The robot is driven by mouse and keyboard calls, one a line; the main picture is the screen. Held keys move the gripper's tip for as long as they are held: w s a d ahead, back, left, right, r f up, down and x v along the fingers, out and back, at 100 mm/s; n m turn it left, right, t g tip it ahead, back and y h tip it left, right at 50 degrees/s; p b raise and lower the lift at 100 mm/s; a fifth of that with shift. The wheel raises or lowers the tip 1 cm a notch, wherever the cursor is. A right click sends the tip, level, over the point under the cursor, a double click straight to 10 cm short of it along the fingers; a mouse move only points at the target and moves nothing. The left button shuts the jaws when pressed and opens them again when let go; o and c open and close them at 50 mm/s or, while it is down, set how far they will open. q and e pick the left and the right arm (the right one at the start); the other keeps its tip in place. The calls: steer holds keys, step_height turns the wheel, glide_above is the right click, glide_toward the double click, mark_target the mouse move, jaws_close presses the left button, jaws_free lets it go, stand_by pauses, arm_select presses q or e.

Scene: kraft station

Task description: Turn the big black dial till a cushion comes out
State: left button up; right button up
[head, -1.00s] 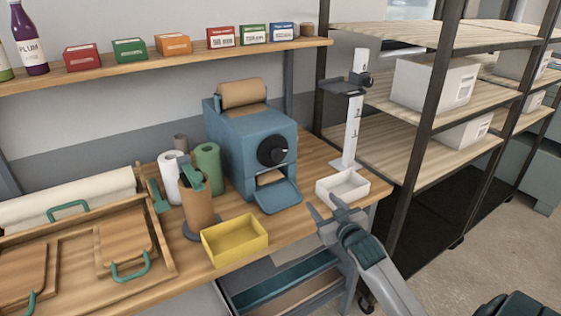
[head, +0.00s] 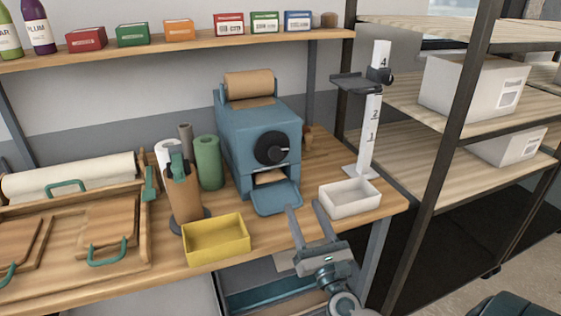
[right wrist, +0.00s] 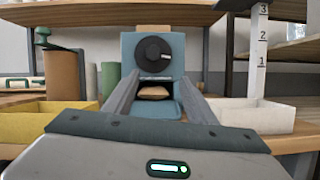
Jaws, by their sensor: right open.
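The big black dial (head: 272,148) is on the front of a blue machine (head: 240,130) with a roll of brown paper on top. It also shows in the right wrist view (right wrist: 154,55), above the machine's opening. A piece of brown paper or cushion (right wrist: 153,92) shows in the opening below the dial; the head view shows it (head: 270,177) above the blue chute (head: 277,199). My right gripper (head: 309,222) is open and empty, in front of and below the chute, its fingers pointing toward the machine. My left gripper is not in view.
A yellow tray (head: 216,250) stands left of the chute and a white tray (head: 350,210) right of it. A measuring post (head: 370,135) stands at the back right. A brown roll in a dispenser (head: 184,195) and a green roll (head: 208,163) stand left of the machine.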

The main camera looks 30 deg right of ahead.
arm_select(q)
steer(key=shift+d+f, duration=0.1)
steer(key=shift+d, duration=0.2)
arm_select(e)
steer(key=shift+s+a+r+n+t+y, duration=0.15)
steer(key=shift+a+n+t+y, duration=0.2)
steer(key=shift+a+n, duration=0.55)
steer(key=shift+d, duration=0.2)
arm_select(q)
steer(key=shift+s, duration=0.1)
arm_select(e)
steer(key=shift+d, duration=0.1)
steer(key=p, duration=0.4)
glide_toward(277, 157)
steer(key=p+x, duration=0.1)
steer(key=x, duration=0.6)
steer(key=shift+r+p, duration=0.15)
steer(key=shift+p, duration=0.25)
steer(key=shift+x, duration=0.95)
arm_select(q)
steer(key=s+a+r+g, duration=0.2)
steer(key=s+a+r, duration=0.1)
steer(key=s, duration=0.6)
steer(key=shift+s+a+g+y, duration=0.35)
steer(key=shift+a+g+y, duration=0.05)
